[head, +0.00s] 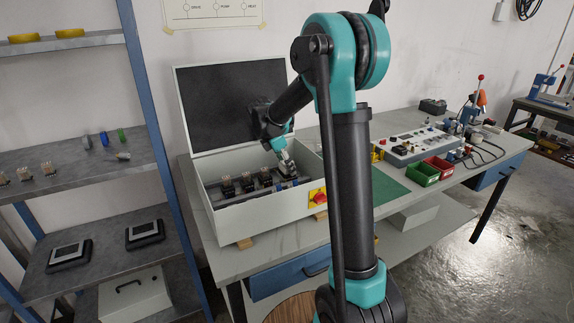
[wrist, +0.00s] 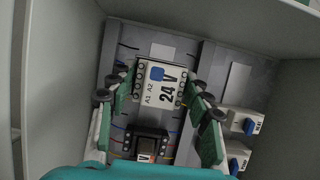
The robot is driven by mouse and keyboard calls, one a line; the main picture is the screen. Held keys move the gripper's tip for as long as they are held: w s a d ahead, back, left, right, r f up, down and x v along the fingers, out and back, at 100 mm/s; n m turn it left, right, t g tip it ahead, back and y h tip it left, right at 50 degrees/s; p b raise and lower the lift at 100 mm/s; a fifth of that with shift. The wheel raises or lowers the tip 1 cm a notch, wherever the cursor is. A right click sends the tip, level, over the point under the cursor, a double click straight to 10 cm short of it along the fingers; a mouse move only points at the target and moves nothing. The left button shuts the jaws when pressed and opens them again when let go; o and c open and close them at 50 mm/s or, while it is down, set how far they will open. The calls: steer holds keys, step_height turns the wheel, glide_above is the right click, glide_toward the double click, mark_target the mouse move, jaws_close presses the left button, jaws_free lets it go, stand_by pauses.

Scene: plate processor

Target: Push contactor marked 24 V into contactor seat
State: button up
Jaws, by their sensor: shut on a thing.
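The contactor marked 24 V (wrist: 161,84) is a white block with a blue square on its face, seen in the wrist view. My gripper (wrist: 160,98) is shut on it, with one finger along each side. In the head view my gripper (head: 284,157) reaches down into the open white cabinet (head: 250,213). The contactor is over the back plate inside the cabinet. I cannot tell whether it touches its seat, which is hidden beneath it. A dark relay block (wrist: 147,144) with colored wires sits just below it in the wrist view.
Several dark devices (head: 247,182) stand in a row inside the cabinet. White modules with blue parts (wrist: 238,122) sit right of the gripper in the wrist view. The cabinet walls (wrist: 62,60) stand close around. Red and green bins (head: 424,174) are on the table to the right.

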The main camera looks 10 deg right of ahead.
steer(key=shift+f, duration=0.15)
steer(key=o, duration=1.4)
steer(key=shift+c, duration=0.2)
